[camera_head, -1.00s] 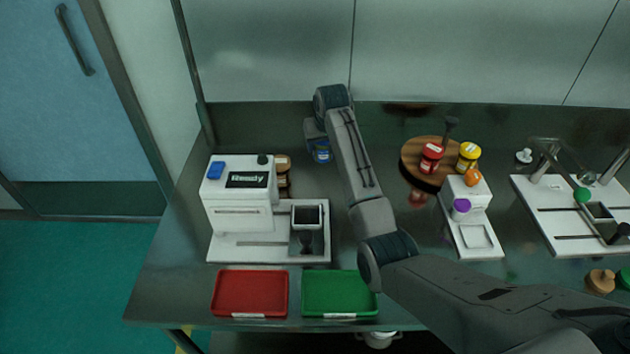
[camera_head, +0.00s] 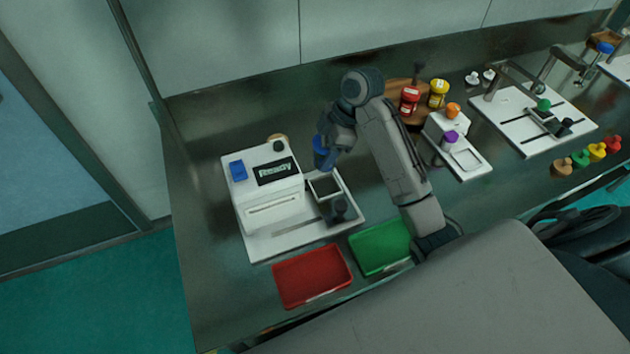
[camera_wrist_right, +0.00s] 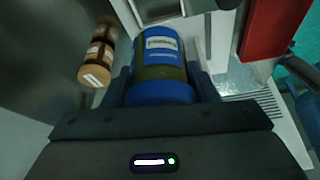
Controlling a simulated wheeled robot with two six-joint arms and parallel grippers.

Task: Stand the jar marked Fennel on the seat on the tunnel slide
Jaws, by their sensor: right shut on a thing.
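My right gripper (camera_head: 335,140) is shut on a blue jar (camera_head: 323,152) and holds it above the back of the white machine's base. In the right wrist view the jar (camera_wrist_right: 160,60) sits between both fingers; it has a white label, whose word I cannot read surely. The white machine with a "Ready" display (camera_head: 265,185) seems to be the tunnel slide unit. The jar is apart from the seat. My left gripper is not in view.
A red tray (camera_head: 312,277) and a green tray (camera_head: 382,247) lie in front. A wooden turntable (camera_head: 398,88) with red and yellow jars, and a small white device (camera_head: 462,158), stand right. My forearm crosses above the table.

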